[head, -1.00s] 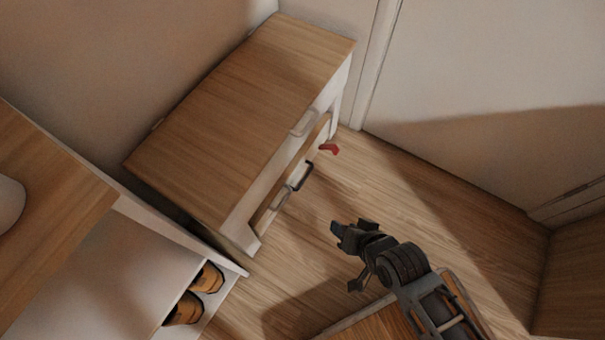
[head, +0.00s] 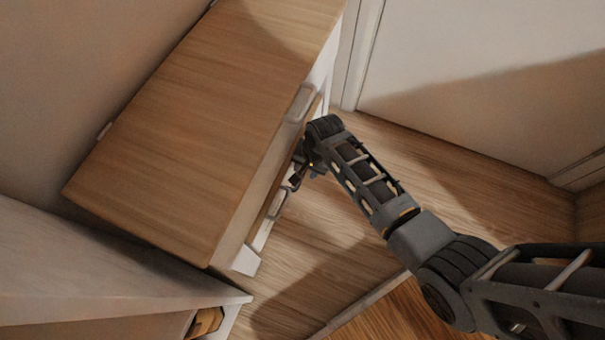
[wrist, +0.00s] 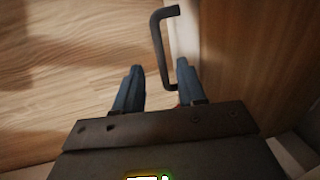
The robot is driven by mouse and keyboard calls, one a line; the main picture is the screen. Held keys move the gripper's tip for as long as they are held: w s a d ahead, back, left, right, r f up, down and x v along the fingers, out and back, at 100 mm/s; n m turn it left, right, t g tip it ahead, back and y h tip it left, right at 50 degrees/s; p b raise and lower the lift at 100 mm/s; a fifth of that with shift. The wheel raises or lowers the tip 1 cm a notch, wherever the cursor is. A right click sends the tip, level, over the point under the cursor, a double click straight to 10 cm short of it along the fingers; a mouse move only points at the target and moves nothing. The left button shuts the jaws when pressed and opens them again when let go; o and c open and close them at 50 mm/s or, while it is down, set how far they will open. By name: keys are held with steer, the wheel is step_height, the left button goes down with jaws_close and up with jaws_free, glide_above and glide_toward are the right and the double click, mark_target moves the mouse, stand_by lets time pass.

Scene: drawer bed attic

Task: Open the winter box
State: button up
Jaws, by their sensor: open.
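A low cabinet with a wooden top (head: 215,100) stands against the wall. Its lower wood-toned front carries a dark bar handle (head: 296,180); no label shows, so I cannot tell for certain that this is the winter box. My gripper (head: 308,165) is at this lower front, partly hidden by my own wrist in the head view. In the wrist view, my gripper (wrist: 157,78) is open, with a blue-grey finger on either side of the near end of the dark handle (wrist: 162,45). The right finger lies between the handle and the drawer front; I cannot tell whether it touches.
A pale handle (head: 301,103) sits on the upper drawer, just above my gripper. A white shelf unit (head: 110,265) with a brown shoe (head: 207,321) stands at the lower left. The wooden floor (head: 330,240) before the cabinet is clear. A pale door (head: 480,60) is behind.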

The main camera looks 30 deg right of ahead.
mark_target(303, 174)
steer(key=shift+w+a+f+b, duration=0.15)
steer(key=shift+f+b, duration=0.2)
steer(key=shift+f, duration=0.45)
steer(key=shift+w+a+f+b, duration=0.1)
steer(key=shift+f+b, duration=0.25)
steer(key=shift+f, duration=0.4)
steer(key=shift+w+a+f+b, duration=0.15)
steer(key=shift+f+b, duration=0.2)
steer(key=shift+f, duration=0.45)
steer(key=shift+d, duration=0.1)
jaws_close()
